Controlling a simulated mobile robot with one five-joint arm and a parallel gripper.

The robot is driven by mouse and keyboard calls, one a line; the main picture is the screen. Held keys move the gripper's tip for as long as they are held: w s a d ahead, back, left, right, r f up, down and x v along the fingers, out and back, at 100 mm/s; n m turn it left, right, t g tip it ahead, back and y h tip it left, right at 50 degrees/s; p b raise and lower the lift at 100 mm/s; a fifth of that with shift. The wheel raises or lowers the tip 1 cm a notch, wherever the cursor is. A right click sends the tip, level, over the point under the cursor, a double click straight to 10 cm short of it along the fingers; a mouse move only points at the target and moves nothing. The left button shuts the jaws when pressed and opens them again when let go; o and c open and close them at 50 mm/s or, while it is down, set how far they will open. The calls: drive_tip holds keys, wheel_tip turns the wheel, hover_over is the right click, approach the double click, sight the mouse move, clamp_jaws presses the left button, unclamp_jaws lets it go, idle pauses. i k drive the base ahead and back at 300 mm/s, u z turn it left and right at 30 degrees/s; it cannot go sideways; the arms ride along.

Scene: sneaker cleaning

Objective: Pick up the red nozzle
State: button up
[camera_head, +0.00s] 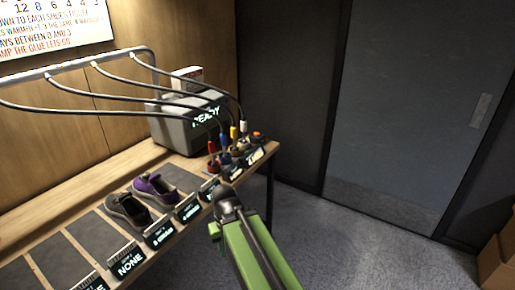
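The red nozzle (211,147) stands upright near the right end of the bench, leftmost in a cluster of coloured nozzles. Beside it are a blue nozzle (224,140), a yellow nozzle (233,132) and a white nozzle (243,127). Dark hoses run from them to an overhead rail. My green arm reaches up from the bottom of the picture, and my gripper (225,194) is its dark end. It appears in front of the bench edge, below the red nozzle in the picture and apart from it. Its fingers are too small and dark to tell open from shut.
A grey machine (187,122) reading "READY" stands behind the nozzles. A purple shoe (154,188) and a dark shoe (128,209) lie on the bench (82,195). Small display signs (160,233) line its front edge. Open floor (335,235) lies to the right, with boxes (497,262) at far right.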

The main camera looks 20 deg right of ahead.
sight(211, 143)
drive_tip(key=z, duration=5.15)
drive_tip(key=i, duration=0.1)
drive_tip(key=z, duration=3.45)
drive_tip(key=k, duration=1.75)
drive_tip(key=z, duration=1.85)
drive_tip(key=i, duration=0.5)
drive_tip(key=u, duration=0.25)
